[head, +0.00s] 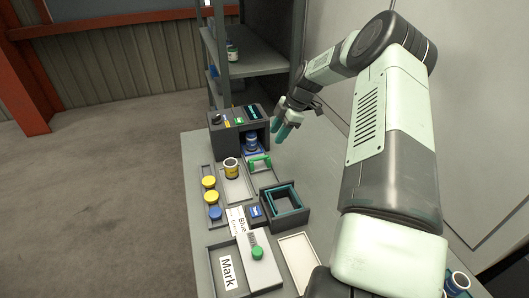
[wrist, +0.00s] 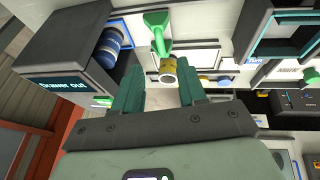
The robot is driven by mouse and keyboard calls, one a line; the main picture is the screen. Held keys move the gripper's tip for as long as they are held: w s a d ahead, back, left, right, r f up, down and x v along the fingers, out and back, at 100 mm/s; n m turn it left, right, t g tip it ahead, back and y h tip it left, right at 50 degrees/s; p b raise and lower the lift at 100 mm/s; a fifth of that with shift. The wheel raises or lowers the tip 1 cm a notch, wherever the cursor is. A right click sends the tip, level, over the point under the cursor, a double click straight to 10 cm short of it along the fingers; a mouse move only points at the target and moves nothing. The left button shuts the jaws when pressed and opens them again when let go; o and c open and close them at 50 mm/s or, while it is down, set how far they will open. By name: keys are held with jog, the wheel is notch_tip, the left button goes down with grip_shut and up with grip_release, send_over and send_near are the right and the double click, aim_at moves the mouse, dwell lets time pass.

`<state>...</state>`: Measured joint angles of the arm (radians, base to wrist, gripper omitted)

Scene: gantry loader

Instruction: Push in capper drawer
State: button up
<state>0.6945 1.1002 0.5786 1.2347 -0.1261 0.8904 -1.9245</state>
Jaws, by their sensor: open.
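The capper (head: 223,140) is a dark box at the back of the table. In the wrist view its screen (wrist: 65,86) reads "Drawer out". Its drawer sticks out at the front with a green handle (head: 260,160), which also shows in the wrist view (wrist: 157,30). A blue-topped jar (head: 251,142) sits at the capper's opening; it also shows in the wrist view (wrist: 110,45). My gripper (head: 284,131) is open and empty, above the table to the right of the capper. In the wrist view its teal fingers (wrist: 160,88) are apart from the handle.
A yellow jar (head: 231,170) stands left of the drawer. A rack (head: 206,170) holds yellow and blue lids. A dark square bin (head: 293,217) stands in front of the drawer. A tray (head: 230,258) marked "Mark" and a white tray (head: 301,262) lie nearer. A shelf (head: 255,64) stands behind.

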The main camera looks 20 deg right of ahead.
aim_at(265, 157)
jog(key=x, duration=1)
jog(key=shift+a+f, duration=0.1)
jog(key=shift+a, duration=0.15)
grip_shut()
